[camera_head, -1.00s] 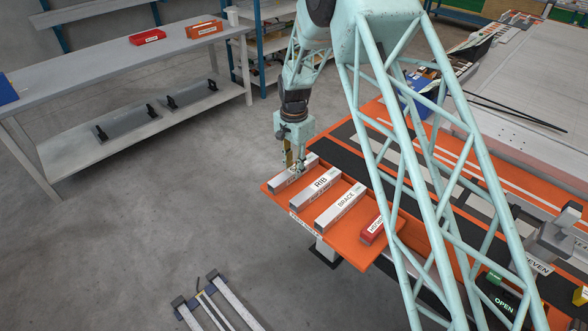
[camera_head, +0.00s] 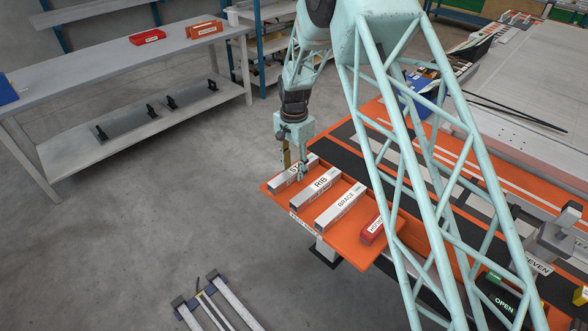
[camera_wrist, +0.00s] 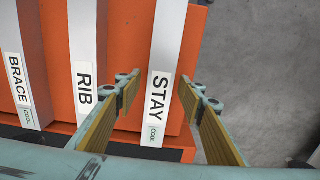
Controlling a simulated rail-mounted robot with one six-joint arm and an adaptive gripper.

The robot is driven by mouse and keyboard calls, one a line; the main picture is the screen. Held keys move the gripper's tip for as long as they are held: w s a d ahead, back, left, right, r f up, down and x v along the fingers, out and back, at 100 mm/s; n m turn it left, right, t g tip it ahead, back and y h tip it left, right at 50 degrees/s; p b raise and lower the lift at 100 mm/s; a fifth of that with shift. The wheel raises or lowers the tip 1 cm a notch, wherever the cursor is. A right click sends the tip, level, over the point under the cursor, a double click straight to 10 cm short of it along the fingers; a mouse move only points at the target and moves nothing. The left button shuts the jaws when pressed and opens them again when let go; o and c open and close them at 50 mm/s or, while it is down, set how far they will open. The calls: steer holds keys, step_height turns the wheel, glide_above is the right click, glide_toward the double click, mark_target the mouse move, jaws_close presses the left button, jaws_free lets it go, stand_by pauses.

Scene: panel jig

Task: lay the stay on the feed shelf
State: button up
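The stay (camera_head: 281,184) is a pale grey bar labelled STAY. It lies on the orange feed shelf (camera_head: 347,238) at its left end, beside the rib (camera_head: 317,190). In the wrist view the stay (camera_wrist: 166,55) lies flat on the orange surface, its label facing up. My gripper (camera_wrist: 160,84) is open, with one finger on each side of the stay and a visible gap to each. In the head view my gripper (camera_head: 294,168) is low over the stay and covers part of it.
In the wrist view the rib (camera_wrist: 84,60) is close beside my left finger. Grey floor lies past the stay's other side. A grey workbench (camera_head: 110,52) stands at the left.

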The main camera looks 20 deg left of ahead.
mark_target(294, 169)
steer(key=shift+r, duration=0.15)
step_height(294, 169, up, 12)
steer(key=p, duration=0.1)
stand_by(0.6)
stand_by(0.5)
stand_by(0.4)
